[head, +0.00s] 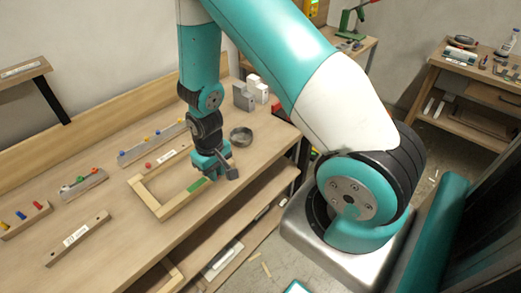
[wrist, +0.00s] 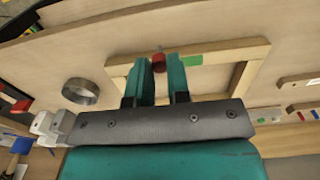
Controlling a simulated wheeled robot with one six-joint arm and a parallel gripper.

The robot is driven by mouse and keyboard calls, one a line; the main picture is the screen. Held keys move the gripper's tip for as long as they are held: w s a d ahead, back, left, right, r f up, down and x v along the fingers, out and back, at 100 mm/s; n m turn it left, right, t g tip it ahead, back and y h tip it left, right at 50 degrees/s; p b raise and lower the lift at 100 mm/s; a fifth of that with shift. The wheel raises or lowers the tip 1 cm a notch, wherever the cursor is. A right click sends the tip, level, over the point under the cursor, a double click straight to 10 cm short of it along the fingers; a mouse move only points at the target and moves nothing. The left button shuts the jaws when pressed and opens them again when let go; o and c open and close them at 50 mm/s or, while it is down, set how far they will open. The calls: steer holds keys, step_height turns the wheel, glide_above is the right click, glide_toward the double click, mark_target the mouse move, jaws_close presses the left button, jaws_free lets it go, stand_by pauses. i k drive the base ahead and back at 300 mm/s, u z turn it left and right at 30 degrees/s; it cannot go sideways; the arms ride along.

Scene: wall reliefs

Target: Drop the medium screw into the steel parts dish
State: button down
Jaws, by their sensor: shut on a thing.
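The steel parts dish (head: 240,136) is a round grey bowl on the workbench, just behind and to the right of my gripper (head: 212,176) in the head view. In the wrist view the dish (wrist: 80,90) lies left of the fingers and looks empty. My gripper's teal fingers (wrist: 160,72) are shut on a red-headed screw (wrist: 158,60), whose short grey shank points away from the fingers. I take this for the medium screw. The screw is above the bench, apart from the dish, and hidden in the head view.
A wooden frame (head: 153,199) with a green label lies under the gripper. Blocks holding coloured pegs (head: 83,184) stand to the left. Grey and white blocks (head: 245,97) stand behind the dish. The bench's front edge is close to the gripper's right.

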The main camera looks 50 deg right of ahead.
mark_target(245, 137)
steer(key=k, duration=0.35)
steer(key=z, duration=1.2)
steer(key=i, duration=0.85)
steer(key=u, duration=1.15)
